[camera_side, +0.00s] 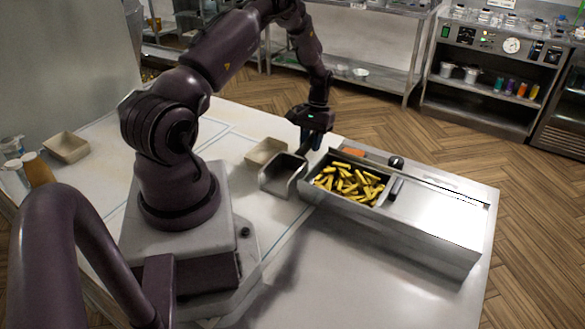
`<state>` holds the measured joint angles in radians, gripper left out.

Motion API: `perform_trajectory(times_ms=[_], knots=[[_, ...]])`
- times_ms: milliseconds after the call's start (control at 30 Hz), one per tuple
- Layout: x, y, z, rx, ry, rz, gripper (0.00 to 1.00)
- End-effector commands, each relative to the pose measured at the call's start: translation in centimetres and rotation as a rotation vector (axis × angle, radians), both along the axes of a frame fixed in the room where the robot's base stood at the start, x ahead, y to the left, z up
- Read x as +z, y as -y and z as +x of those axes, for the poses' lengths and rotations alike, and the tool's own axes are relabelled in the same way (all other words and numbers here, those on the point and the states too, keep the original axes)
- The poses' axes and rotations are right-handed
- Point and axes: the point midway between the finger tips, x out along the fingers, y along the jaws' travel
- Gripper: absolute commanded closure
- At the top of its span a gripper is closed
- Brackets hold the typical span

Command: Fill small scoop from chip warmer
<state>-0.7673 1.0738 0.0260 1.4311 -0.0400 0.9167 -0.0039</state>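The chip warmer (430,222) is a long steel box on the right of the table. Its open bay at the left end holds a heap of yellow chips (347,184). A small grey metal scoop (281,176) is just left of the bay, with its open mouth facing the lower left. My gripper (310,146) points down at the back end of the scoop, left of the warmer's far corner. The fingers are dark and small here, and whether they are closed on the scoop's handle is not clear. The scoop looks empty.
A beige tray (266,151) lies just behind the scoop, and another beige tray (66,147) is at the far left. Cups (38,168) stand at the left edge. The table front is clear.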

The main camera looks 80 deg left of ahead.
Motion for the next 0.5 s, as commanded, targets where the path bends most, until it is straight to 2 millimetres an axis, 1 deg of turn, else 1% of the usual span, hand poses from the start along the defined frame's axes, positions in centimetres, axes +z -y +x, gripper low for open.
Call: perform_trajectory(times_ms=[33,100,500], knots=[[0.01,0.00,0.00,0.000,0.000,0.000,0.86],[0.02,-0.01,0.01,0.000,0.000,0.000,1.00],[0.26,-0.02,0.03,0.000,0.001,0.001,1.00]])
